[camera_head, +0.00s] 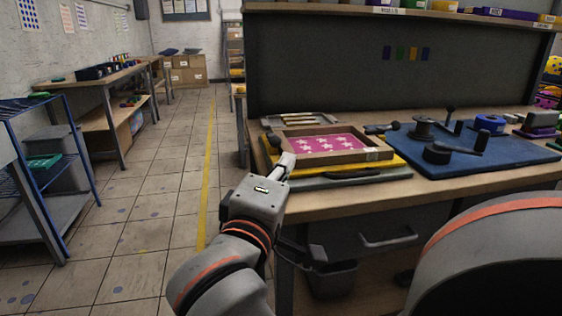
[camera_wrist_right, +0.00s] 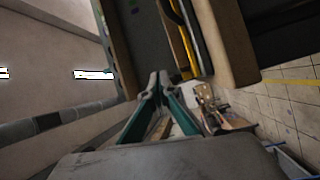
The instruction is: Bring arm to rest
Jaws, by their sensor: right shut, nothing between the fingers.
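My right gripper (camera_head: 287,162) is in front of the workbench's left end in the head view, beside the wooden frame with a pink star-patterned screen (camera_head: 320,143). I cannot tell from this view whether it touches the frame or the bench. In the right wrist view its fingertips (camera_wrist_right: 158,78) meet, and nothing is held between the teal-sided fingers. My left gripper is in neither view.
The workbench (camera_head: 330,203) holds a yellow board (camera_head: 400,162) under the frame and a blue mat (camera_head: 515,160) with a dark press (camera_head: 450,147). A grey bin (camera_head: 333,281) stands below. A blue wire rack (camera_head: 40,200) is at left. The tiled aisle (camera_head: 160,200) is clear.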

